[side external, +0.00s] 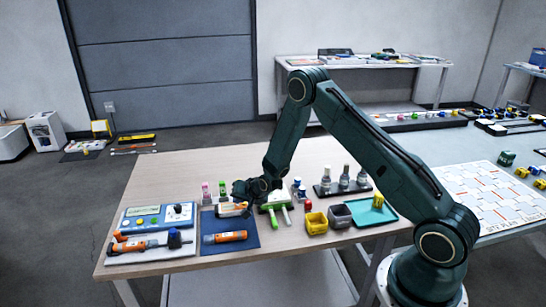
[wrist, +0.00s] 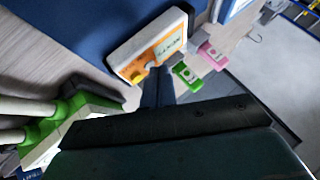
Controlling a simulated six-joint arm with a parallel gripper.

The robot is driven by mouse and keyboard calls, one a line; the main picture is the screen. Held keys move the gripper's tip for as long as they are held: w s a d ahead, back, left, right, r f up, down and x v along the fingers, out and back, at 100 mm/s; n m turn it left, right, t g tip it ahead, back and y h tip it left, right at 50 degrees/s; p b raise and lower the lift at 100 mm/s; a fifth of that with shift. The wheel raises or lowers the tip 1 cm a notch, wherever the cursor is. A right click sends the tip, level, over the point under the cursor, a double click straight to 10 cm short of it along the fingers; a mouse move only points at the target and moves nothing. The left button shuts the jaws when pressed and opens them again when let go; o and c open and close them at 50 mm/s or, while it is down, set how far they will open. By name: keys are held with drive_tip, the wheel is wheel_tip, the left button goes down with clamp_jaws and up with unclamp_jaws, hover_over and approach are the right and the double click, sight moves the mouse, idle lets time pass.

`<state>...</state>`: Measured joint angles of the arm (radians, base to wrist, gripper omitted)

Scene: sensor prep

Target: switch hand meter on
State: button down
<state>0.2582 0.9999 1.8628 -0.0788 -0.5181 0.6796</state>
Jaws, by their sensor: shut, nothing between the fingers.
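The hand meter (wrist: 148,45) is a white case with an orange face, a grey-green display and a small yellow part near its lower left. In the side external view the hand meter (side external: 230,210) lies at the back of a blue mat (side external: 246,243), partly behind my gripper. My gripper (wrist: 157,74) is shut and empty. Its fingertips show at the meter's lower edge in the wrist view; I cannot tell whether they touch it. In the side external view my gripper (side external: 247,198) is low over the meter's right end. Any switch is not clearly seen.
An orange tool (side external: 224,237) lies on the mat's front. Pink (wrist: 212,56) and green (wrist: 187,76) small items stand close behind the meter. A green-and-white rack (side external: 275,204) is right of my gripper. Left is a panel tray (side external: 150,261); right are yellow (side external: 316,223) and grey bins.

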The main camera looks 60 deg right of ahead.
sight(240, 207)
drive_tip(key=shift+r, duration=0.8)
drive_tip(key=shift+r, duration=0.1)
idle(0.3)
drive_tip(key=shift+r, duration=2.35)
drive_tip(key=shift+r, duration=0.15)
